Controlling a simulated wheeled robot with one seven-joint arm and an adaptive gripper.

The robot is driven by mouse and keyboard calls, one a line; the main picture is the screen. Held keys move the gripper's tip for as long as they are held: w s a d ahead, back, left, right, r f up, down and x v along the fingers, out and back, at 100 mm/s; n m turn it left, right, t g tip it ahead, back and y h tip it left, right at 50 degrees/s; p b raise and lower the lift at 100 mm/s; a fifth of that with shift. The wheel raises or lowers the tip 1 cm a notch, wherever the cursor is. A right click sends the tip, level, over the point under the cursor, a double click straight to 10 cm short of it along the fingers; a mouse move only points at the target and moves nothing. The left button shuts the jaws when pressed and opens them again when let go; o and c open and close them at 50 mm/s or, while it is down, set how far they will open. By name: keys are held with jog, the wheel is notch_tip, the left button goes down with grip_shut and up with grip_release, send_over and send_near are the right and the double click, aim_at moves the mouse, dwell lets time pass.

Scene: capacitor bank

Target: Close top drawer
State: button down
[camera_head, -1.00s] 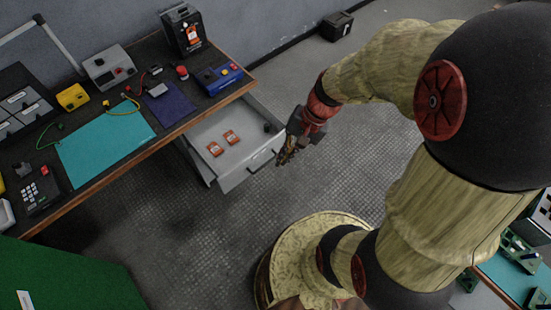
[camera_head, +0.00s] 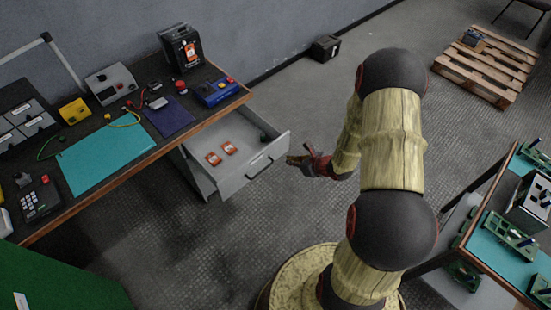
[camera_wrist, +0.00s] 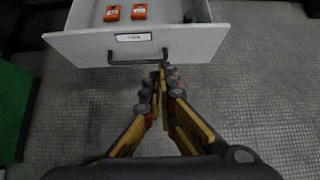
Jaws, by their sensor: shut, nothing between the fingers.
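The top drawer (camera_head: 257,173) is pulled out from under the workbench, its grey front facing my arm. In the wrist view the drawer front (camera_wrist: 185,42) shows a label and a dark bar handle (camera_wrist: 138,60). Two small orange boxes (camera_head: 222,153) lie inside. My gripper (camera_head: 292,160) is shut and empty, just right of the drawer front in the head view. In the wrist view its fingertips (camera_wrist: 163,70) are near the right end of the handle. I cannot tell whether they touch the drawer.
The workbench (camera_head: 138,170) holds a teal mat, a black case (camera_head: 181,47) and several devices. A green surface (camera_head: 60,275) is at lower left. A second bench (camera_head: 490,225) with circuit boards is at right. A pallet (camera_head: 485,65) lies at the back.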

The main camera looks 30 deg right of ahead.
aim_at(266, 152)
jog(key=shift+w+a+r+b+x, duration=0.1)
jog(key=shift+w+r+b+x, duration=0.4)
jog(key=shift+x, duration=1.65)
jog(key=shift+w+a+r+b+x, duration=0.15)
jog(key=shift+b+x, duration=0.75)
jog(key=shift+x, duration=1.25)
jog(key=shift+w+r+b+x, duration=0.25)
jog(key=shift+b+x, duration=0.45)
jog(key=shift+x, duration=1.45)
jog(key=shift+r, duration=0.1)
jog(key=shift+w+a, duration=0.2)
jog(key=shift+w, duration=0.35)
jog(key=w+a, duration=0.4)
jog(key=w, duration=0.8)
jog(key=w+a, duration=0.4)
jog(key=w, duration=0.9)
jog(key=shift+s, duration=0.1)
